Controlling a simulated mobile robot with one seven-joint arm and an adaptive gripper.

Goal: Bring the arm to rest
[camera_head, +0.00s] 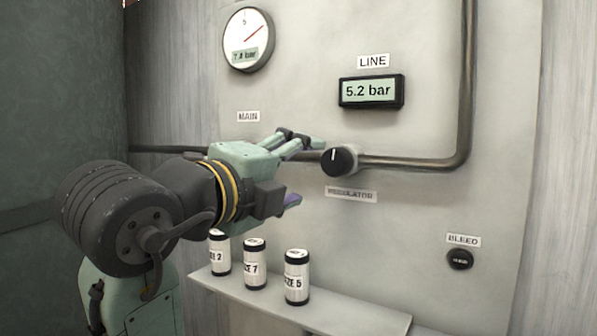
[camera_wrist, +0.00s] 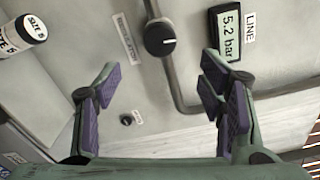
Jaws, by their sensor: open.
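My gripper (camera_head: 305,172) is open and empty, held out in front of the grey panel (camera_head: 420,220). In the head view its fingers point right, close to the black regulator knob (camera_head: 338,160). In the wrist view the two purple-padded fingers of the gripper (camera_wrist: 162,105) stand wide apart. There the knob (camera_wrist: 160,38) lies beyond the fingertips, with nothing between the pads. Its white mark points about straight up in the head view. The line display (camera_head: 371,92) reads 5.2 bar. My arm hides part of the pipe and the panel's left side.
A round gauge (camera_head: 247,39) reading about 7.4 bar hangs at the upper left. A pipe (camera_head: 410,163) runs along the panel and bends upward. A shelf (camera_head: 345,313) below my gripper holds labelled canisters (camera_head: 297,277). A black bleed button (camera_head: 460,259) sits at the lower right.

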